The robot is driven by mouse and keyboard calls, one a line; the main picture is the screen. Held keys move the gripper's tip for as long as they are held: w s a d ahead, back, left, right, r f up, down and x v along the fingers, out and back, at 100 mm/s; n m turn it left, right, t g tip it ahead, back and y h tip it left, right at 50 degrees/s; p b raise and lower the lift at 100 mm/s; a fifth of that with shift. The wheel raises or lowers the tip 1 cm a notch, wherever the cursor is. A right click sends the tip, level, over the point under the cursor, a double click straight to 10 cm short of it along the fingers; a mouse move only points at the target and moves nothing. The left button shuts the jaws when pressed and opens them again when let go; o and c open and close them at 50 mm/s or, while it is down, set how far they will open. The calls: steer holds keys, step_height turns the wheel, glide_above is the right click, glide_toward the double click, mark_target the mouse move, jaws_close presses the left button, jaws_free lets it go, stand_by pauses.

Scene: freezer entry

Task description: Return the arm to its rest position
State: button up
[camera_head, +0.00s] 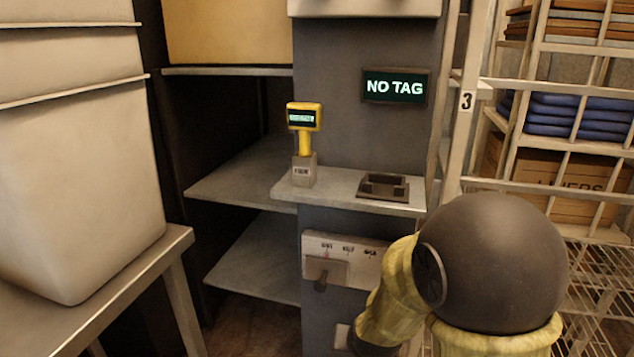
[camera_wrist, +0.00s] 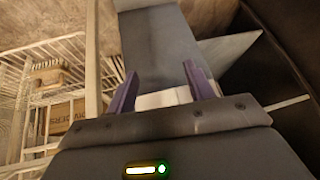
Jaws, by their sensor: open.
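My arm (camera_head: 490,262) shows at the lower right of the head view, a dark round joint with yellow-green sleeves. My gripper is hidden in that view. In the wrist view my gripper (camera_wrist: 160,92) has its two purple fingers spread apart with nothing held between them. Beyond the fingers are a grey column and a pale ledge, at a distance I cannot judge.
A yellow handheld device (camera_head: 304,116) stands in a small grey holder (camera_head: 303,172) on a ledge, beside a dark cradle (camera_head: 383,187). A "NO TAG" screen (camera_head: 395,86) hangs above. A wire rack (camera_head: 590,230) stands right; large pale bins (camera_head: 80,190) stand left.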

steer(key=s+d+r+n+g, duration=0.1)
steer(key=s+d+r+g, duration=0.25)
steer(key=s+d, duration=0.55)
steer(key=w+a+p+v, duration=0.1)
steer(key=w+p+v, duration=0.1)
steer(key=p+v, duration=1)
steer(key=w+a+r+p+v, duration=0.1)
steer(key=w+p+v, duration=0.2)
steer(key=p+v, duration=0.9)
steer(key=w+a+r+p+v, duration=0.1)
steer(key=w+p+v, duration=0.1)
steer(key=p+v, duration=1.1)
steer(key=shift+w+a+n+h+p, duration=0.3)
steer(key=shift+a+p, duration=0.1)
steer(key=shift+p, duration=0.3)
steer(key=shift+r+g, duration=0.1)
steer(key=shift+g, duration=0.15)
steer(key=c, duration=0.4)
steer(key=shift+o, duration=0.2)
steer(key=shift+w, duration=0.1)
steer(key=shift+d, duration=0.15)
